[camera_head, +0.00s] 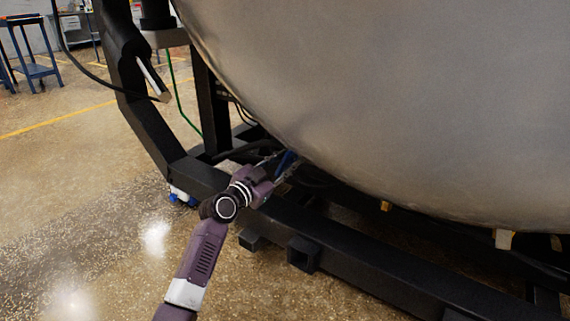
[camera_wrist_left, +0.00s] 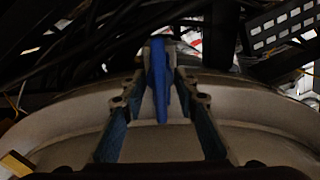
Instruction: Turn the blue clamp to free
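The blue clamp (camera_wrist_left: 157,75) stands upright in the middle of the left wrist view, against a pale curved metal rim. My left gripper (camera_wrist_left: 158,92) is open, with one finger on each side of the clamp and a visible gap on both sides. In the head view my left gripper (camera_head: 280,168) reaches under the large metal vessel (camera_head: 400,90). The clamp's lower end and any contact are hard to make out. My right gripper is not in view.
A black frame (camera_head: 360,262) runs below the vessel, with a black post (camera_head: 206,100) at its left. Dark cables (camera_wrist_left: 90,45) crowd behind the clamp. A perforated metal bracket (camera_wrist_left: 285,30) is at upper right. Open floor (camera_head: 90,200) lies to the left.

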